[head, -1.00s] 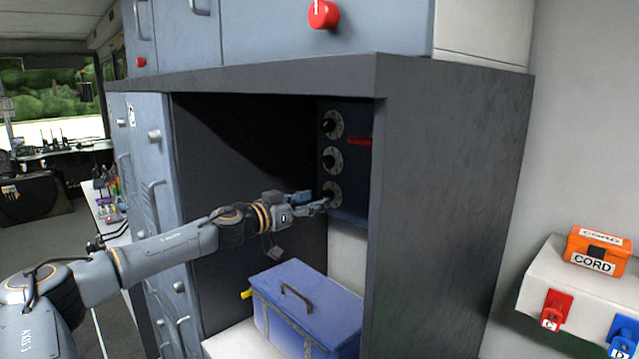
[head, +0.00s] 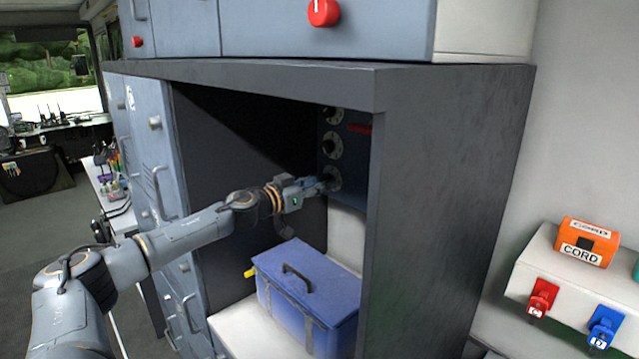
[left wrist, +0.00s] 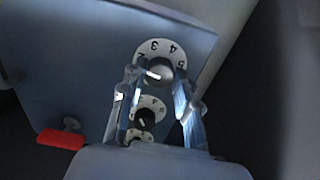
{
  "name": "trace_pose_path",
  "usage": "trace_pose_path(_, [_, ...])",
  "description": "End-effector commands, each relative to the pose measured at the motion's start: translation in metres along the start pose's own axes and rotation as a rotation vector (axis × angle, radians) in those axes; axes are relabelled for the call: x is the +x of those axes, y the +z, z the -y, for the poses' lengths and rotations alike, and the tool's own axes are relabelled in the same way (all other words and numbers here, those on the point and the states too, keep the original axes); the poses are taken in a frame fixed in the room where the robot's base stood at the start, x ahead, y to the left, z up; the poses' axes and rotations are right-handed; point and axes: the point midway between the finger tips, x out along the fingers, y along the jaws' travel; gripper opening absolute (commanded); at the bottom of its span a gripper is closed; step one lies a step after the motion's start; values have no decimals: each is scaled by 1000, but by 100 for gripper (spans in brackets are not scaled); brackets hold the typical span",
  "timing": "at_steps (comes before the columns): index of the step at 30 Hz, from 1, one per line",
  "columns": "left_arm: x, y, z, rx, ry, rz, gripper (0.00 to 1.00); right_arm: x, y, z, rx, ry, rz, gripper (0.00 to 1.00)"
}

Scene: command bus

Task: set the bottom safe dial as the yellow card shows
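The bottom safe dial (head: 334,179) is the lowest of three on the dark blue safe panel in the cabinet, partly hidden by my left gripper (head: 326,184). In the left wrist view, this dial (left wrist: 166,52) has a pale numbered ring with 3, 4 and 5 readable. Its dark knob has a white mark at the left side in that view. My left gripper (left wrist: 157,82) is open, its fingers apart on both sides of the knob. I cannot tell whether they touch it. The yellow card is not recognisable. My right gripper is out of view.
The middle dial (head: 332,146) is just above; it also shows in the left wrist view (left wrist: 147,115). A red handle (head: 358,128) is beside the upper dials. A blue box (head: 310,285) stands below my gripper. The cabinet's side wall (head: 440,200) bounds the opening on the right.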

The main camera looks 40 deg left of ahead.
Motion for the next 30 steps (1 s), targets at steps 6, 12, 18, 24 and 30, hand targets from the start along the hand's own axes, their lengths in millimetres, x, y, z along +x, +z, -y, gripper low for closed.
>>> trace_pose_path(6, [0,0,0,3,-1,0,0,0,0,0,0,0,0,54])
trace_pose_path(12, [0,-1,0,43,-1,0,0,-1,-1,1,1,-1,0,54])
trace_pose_path(18, [0,-1,0,153,-1,0,0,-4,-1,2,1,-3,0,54])
trace_pose_path(24, [0,-2,0,326,-1,-1,0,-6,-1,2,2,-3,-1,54])
trace_pose_path(30, [0,-1,0,516,-2,-1,0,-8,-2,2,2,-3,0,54])
